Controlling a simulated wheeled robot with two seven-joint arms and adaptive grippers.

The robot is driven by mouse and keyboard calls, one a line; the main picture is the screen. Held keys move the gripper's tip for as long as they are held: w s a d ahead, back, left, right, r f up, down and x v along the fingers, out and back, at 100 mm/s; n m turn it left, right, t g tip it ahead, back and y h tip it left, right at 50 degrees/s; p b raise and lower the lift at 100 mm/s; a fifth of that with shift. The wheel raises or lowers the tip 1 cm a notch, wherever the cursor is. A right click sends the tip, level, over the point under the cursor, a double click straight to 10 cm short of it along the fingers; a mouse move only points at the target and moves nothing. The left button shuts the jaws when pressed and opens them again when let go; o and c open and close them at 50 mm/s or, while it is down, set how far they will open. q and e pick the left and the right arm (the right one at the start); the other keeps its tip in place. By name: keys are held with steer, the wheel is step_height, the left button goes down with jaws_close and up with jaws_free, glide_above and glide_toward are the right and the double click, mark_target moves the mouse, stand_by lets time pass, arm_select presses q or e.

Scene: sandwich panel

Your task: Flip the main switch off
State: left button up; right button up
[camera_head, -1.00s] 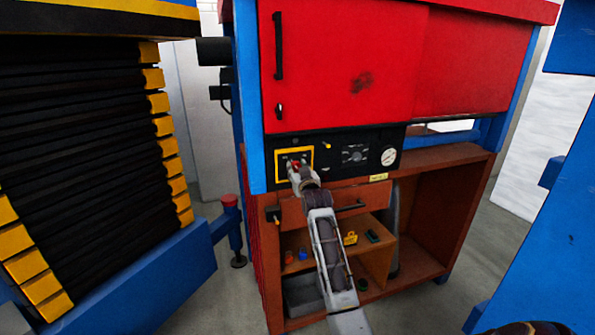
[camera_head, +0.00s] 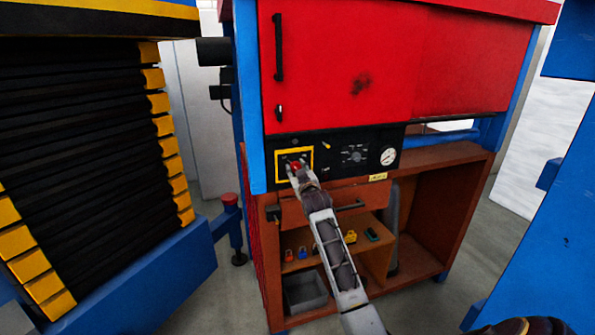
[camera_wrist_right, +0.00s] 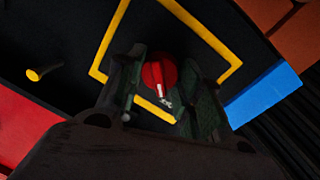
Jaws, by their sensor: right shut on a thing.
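The main switch is a red rotary knob (camera_wrist_right: 159,76) with a white mark, set inside a yellow square frame (camera_wrist_right: 107,42) on the black control panel. In the head view the red knob (camera_head: 296,166) shows at the tip of my right gripper (camera_head: 299,173). In the right wrist view the two fingers of my right gripper (camera_wrist_right: 163,92) stand on either side of the knob, closed on it. The white mark on the knob runs nearly up and down in that view. My left gripper cannot be made out in the head view.
The black panel (camera_head: 330,142) also carries a dial, a gauge (camera_head: 388,156) and a yellow-tipped lever (camera_head: 326,145). Below is a brown cabinet (camera_head: 455,200) with padlocks and a grey bin (camera_head: 305,292). A blue-framed stack (camera_head: 90,130) stands at the left.

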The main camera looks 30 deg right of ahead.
steer(key=o, duration=1.1)
steer(key=shift+c, duration=0.2)
steer(key=shift+s, duration=0.1)
steer(key=v, duration=1.1)
steer(key=shift+s+a, duration=0.2)
steer(key=shift+s, duration=0.15)
